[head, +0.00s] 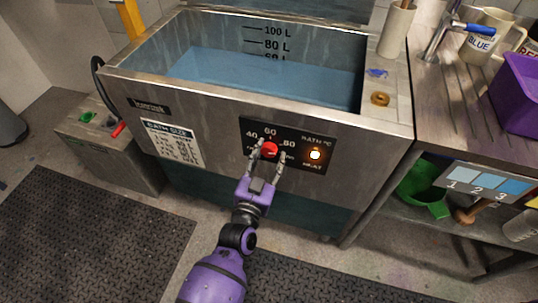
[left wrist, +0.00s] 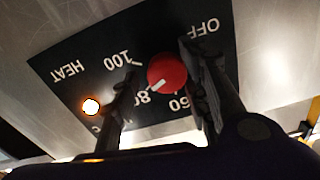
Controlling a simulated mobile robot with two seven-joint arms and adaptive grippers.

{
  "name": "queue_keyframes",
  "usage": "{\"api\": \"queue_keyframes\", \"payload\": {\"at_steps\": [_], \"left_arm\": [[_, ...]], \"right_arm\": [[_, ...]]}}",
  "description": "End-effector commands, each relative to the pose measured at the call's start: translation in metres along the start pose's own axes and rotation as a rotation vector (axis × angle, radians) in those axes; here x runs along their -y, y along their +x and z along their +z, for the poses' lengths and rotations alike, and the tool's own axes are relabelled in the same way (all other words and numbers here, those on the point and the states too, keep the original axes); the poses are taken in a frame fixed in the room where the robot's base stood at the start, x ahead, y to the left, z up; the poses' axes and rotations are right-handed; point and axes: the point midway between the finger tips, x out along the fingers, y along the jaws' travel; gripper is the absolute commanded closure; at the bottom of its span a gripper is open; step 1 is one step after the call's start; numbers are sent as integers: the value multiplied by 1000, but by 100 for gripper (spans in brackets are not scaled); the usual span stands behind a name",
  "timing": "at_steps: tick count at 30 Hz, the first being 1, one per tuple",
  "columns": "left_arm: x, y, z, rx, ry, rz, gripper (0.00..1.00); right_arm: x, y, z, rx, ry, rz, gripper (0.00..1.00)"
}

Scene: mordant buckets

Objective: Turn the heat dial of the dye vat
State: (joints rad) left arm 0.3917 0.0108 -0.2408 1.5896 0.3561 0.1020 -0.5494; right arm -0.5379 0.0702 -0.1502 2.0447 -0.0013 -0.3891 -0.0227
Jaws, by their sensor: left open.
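The dye vat (head: 215,125) is a steel tank with blue liquid inside and a black control panel (head: 318,137) on its front. The red heat dial (head: 270,150) sits on that panel among temperature numbers. In the left wrist view the dial (left wrist: 167,72) has a white pointer line directed toward the 80 mark. My left gripper (head: 268,158) is open at the panel, with one finger on each side of the dial. In the left wrist view (left wrist: 160,90) one finger is close to the dial's edge and the other is apart from it. My right gripper is not in view.
A lit heat lamp (head: 315,155) is right of the dial. A steel counter (head: 440,105) with a tap (head: 437,42) and a purple bin (head: 518,95) stands at the right. A grey box (head: 105,150) stands at the left. Dark mats (head: 80,240) cover the floor.

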Motion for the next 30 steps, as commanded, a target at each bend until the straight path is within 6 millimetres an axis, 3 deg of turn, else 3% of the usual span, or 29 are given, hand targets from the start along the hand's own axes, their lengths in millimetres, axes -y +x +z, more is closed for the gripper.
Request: {"api": "queue_keyframes", "payload": {"at_steps": [9, 18, 30], "left_arm": [[0, 4, 1, 1, -1, 0, 58], [-1, 4, 0, 1, -1, 1, 96], [-4, 4, -1, 3, -144, 6, 97]], "right_arm": [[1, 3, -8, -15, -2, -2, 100], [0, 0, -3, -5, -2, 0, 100], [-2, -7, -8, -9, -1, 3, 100]]}}
